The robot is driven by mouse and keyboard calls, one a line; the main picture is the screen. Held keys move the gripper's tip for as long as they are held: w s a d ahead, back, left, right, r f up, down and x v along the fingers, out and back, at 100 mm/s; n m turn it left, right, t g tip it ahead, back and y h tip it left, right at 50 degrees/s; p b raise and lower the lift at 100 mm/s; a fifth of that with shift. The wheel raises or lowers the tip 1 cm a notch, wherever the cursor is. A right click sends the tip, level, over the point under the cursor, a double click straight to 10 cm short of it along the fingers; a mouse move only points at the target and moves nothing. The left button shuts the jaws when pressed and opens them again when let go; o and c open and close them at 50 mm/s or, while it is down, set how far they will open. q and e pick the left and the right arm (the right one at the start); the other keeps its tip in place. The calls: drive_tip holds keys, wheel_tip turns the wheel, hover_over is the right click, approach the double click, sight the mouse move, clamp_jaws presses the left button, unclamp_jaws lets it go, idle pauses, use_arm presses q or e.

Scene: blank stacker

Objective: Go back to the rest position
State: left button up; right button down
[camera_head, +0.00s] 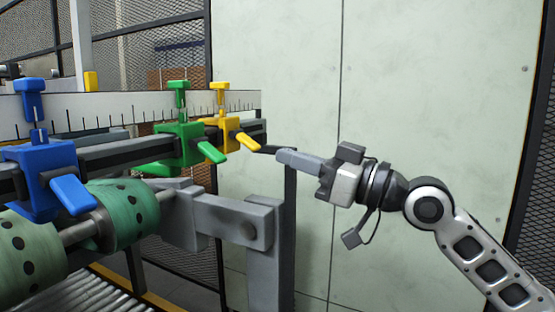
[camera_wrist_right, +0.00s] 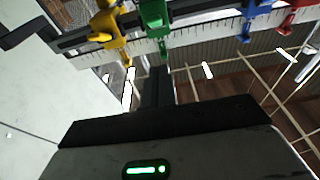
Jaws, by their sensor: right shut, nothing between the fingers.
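My right gripper (camera_head: 283,156) comes in from the right in the head view. Its fingers are shut with nothing between them, and they point left toward the end of the ruled rail. The yellow clamp (camera_head: 225,135) is just left of the fingertips, with its lever tilted down toward them. I see a gap between lever and fingers. In the right wrist view the gripper's dark fingers (camera_wrist_right: 158,88) sit below the green clamp (camera_wrist_right: 155,20) and the yellow clamp (camera_wrist_right: 110,30). My left gripper is not in view.
A blue clamp (camera_head: 45,175) and the green clamp sit further left on the rail. Green rollers (camera_head: 125,215) and a grey bracket with a post (camera_head: 265,260) are below. A pale wall panel (camera_head: 430,90) stands behind. A red clamp (camera_wrist_right: 292,15) shows in the wrist view.

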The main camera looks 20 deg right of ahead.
idle(0.5)
drive_tip(key=s+a+f+m+h+p, duration=0.1)
drive_tip(key=f+h, duration=0.1)
drive_tip(key=f, duration=0.7)
drive_tip(key=s+a+f+m+g+h, duration=0.1)
drive_tip(key=a+f+m+h, duration=0.1)
drive_tip(key=f, duration=0.7)
drive_tip(key=s+a+f+m+h+p, duration=0.1)
drive_tip(key=f+h, duration=0.1)
drive_tip(key=f, duration=0.8)
drive_tip(key=s+a+f+m+g+h+p, duration=0.1)
drive_tip(key=s+a+f+m+g+h, duration=0.1)
drive_tip(key=s+f, duration=1.4)
drive_tip(key=shift+a+f+g+h, duration=0.15)
drive_tip(key=shift+g+h, duration=0.45)
drive_tip(key=shift+h, duration=0.4)
